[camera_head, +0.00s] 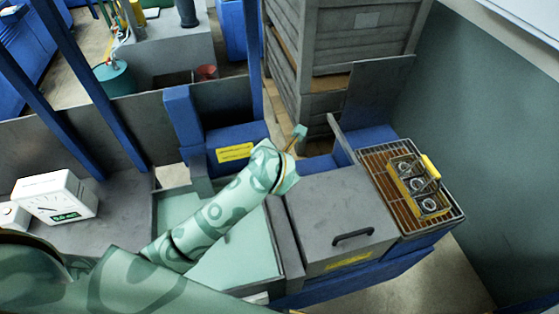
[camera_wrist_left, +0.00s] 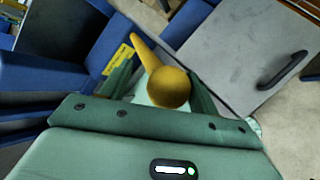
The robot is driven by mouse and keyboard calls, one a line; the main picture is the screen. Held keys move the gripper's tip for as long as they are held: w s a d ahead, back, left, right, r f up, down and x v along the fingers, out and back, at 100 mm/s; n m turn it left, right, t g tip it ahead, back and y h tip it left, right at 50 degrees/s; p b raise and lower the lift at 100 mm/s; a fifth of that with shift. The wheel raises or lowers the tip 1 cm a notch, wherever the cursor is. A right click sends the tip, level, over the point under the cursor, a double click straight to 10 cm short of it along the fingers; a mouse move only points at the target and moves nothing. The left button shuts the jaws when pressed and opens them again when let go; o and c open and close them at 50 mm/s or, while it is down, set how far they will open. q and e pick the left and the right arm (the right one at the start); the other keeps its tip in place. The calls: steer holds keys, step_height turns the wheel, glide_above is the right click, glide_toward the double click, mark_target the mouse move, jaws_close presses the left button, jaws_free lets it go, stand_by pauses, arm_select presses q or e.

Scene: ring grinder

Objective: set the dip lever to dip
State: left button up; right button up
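The dip lever shows in the left wrist view as a yellow-orange rod with a round knob (camera_wrist_left: 168,88). The knob lies between the two fingers of my left gripper (camera_wrist_left: 162,82), and the rod runs away toward the upper left. The fingers are apart, with a gap showing on the knob's left; its right side is close to the other finger, and contact cannot be told. In the head view my left gripper (camera_head: 292,150) is beside the grey lidded box, and its hand hides most of the lever. My right gripper is in neither view.
The grey lid (camera_head: 340,215) with a black handle (camera_head: 352,237) is just right of my left gripper. A wire rack (camera_head: 388,185) holding a yellow-handled carrier (camera_head: 418,182) with rings stands further right. A blue box with a yellow label (camera_head: 235,152) stands behind; a white dial box (camera_head: 55,196) is at left.

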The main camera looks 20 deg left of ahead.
arm_select(q)
steer(key=shift+s, duration=0.15)
steer(key=p+v, duration=0.3)
steer(key=v, duration=1.3)
steer(key=shift+s, duration=0.1)
